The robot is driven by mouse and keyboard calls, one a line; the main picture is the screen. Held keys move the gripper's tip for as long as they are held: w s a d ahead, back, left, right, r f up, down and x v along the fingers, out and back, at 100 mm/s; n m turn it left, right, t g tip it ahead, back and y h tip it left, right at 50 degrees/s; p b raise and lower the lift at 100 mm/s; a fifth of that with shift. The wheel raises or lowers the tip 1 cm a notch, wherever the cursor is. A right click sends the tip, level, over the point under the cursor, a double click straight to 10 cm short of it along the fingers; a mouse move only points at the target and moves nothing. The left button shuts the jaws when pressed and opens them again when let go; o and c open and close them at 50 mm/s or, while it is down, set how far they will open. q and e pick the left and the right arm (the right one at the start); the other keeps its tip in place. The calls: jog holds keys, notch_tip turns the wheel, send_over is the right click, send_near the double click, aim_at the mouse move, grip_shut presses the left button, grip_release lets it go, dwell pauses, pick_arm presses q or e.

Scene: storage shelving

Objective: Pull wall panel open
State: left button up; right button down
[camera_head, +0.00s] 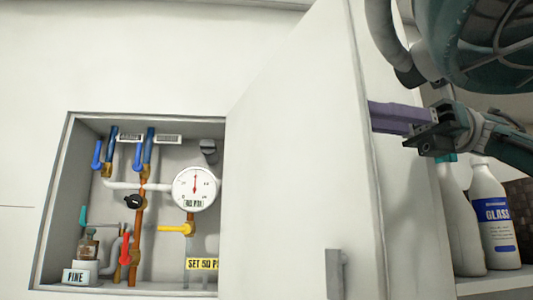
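The white wall panel (290,160) stands swung out from the wall, beside an uncovered recess (52,220). A small grey handle (335,275) shows near its lower free edge. My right gripper (385,115) comes in from the right, with its purple fingers level against the panel's free edge. The fingertips look to touch or pass behind that edge; which one I cannot tell. The fingers overlap in this view, so their gap is hidden. My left gripper is out of view.
At right, a shelf (495,283) carries white bottles, one labelled GLASS (493,225), below my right arm.

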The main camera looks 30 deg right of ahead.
jog(key=shift+w+f+m+t, duration=0.25)
jog(key=shift+w+m+t, duration=0.05)
jog(key=shift+w, duration=0.25)
jog(key=c, duration=0.9)
grip_release()
jog(key=shift+w, duration=0.1)
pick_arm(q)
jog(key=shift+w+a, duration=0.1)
pick_arm(e)
jog(key=shift+r, duration=0.1)
jog(key=shift+d, duration=0.1)
